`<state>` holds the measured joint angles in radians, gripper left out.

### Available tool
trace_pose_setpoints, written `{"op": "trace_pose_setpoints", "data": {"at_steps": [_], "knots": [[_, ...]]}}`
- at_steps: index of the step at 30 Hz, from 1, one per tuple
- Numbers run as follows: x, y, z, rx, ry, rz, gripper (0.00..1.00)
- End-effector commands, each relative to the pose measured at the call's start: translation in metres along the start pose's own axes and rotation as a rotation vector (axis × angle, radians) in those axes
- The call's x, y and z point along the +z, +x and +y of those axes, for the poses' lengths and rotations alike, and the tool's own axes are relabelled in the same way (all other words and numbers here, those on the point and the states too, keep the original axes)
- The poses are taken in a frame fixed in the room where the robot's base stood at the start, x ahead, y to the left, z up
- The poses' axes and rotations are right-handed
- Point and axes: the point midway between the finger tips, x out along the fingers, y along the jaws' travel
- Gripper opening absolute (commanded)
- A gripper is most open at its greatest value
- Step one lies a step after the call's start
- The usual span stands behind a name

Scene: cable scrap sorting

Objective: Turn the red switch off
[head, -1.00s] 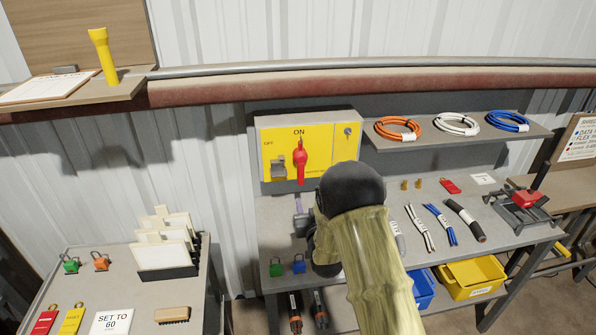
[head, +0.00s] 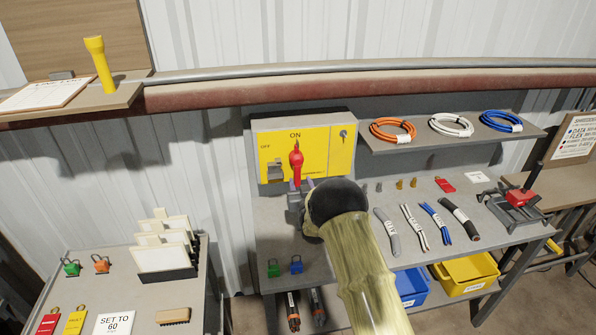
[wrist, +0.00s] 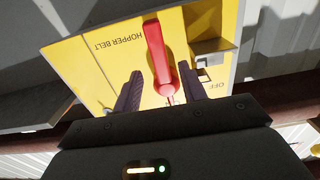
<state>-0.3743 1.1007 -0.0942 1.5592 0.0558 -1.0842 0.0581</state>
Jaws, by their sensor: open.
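The red switch (head: 296,160) is a rotary handle on the yellow panel (head: 325,150) of a grey box on the wall. In the head view it stands upright near the ON label, with OFF to its left. In the wrist view the red switch (wrist: 157,58) shows upside down, with the OFF label at right. My gripper (wrist: 162,92) is open, one finger on each side of the handle's round end; I cannot tell whether they touch it. In the head view my gripper (head: 301,184) is just below the switch, partly hidden by my wrist.
A metal hasp (head: 275,171) sits left of the switch, and a keyhole (head: 343,133) is at the panel's upper right. A shelf (head: 450,139) with cable coils juts out to the right. The bench below holds cable pieces and small padlocks (head: 296,265).

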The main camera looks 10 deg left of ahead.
Motion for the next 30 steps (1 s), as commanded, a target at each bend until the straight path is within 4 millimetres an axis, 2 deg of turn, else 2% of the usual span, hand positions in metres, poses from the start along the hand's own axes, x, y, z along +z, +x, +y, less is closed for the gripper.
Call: {"op": "trace_pose_setpoints", "data": {"at_steps": [15,21,29,30], "knots": [[0.000,0.054,0.004,0.004,0.000,0.000,0.42],[0.000,0.063,0.004,0.004,0.000,0.000,0.42],[0.000,0.063,0.002,0.002,0.000,0.000,0.42],[0.000,0.063,0.002,0.002,0.000,0.000,0.38]]}}
